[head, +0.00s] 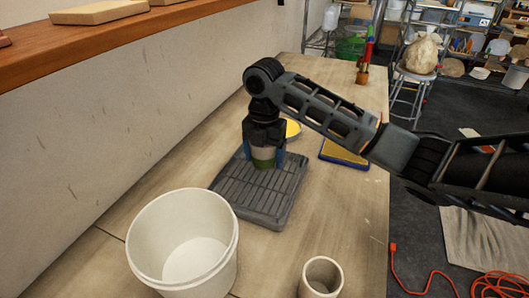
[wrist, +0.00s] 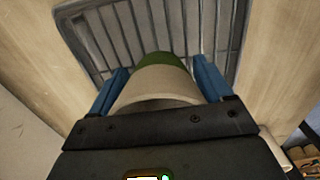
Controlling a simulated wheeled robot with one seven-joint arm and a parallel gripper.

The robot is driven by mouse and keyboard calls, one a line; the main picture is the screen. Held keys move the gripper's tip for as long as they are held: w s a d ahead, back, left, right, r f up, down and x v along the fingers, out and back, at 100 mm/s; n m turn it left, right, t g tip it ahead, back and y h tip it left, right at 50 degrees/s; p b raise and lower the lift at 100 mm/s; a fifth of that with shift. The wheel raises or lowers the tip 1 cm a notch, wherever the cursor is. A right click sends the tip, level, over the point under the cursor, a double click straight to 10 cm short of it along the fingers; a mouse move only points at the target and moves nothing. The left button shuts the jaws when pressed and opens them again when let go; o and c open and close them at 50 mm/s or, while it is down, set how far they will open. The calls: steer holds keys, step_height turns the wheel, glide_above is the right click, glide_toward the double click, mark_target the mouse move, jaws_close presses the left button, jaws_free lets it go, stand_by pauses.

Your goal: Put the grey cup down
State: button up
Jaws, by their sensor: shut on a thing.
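The grey cup (head: 263,153) looks beige-grey with a green lower part. My gripper (head: 263,159) points down and is shut on it, with a blue finger on each side. The cup is over the far part of a dark grey slatted rack (head: 248,196). I cannot tell whether its base touches the slats. In the wrist view, the cup (wrist: 158,88) sits between both fingers (wrist: 161,78), with the slatted rack (wrist: 90,35) below. The cup's inside is hidden.
A large white bucket (head: 230,262) stands in front of the rack. A beige cylindrical cup (head: 306,284) stands at the front edge of view. A wooden shelf (head: 130,30) runs along the left wall.

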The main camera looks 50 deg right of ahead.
steer(key=shift+f, duration=0.1)
steer(key=shift+f, duration=0.1)
steer(key=o, duration=1.1)
steer(key=shift+c, duration=0.2)
step_height(320, 180, up, 12)
steer(key=shift+r+b, duration=0.2)
steer(key=shift+b, duration=0.1)
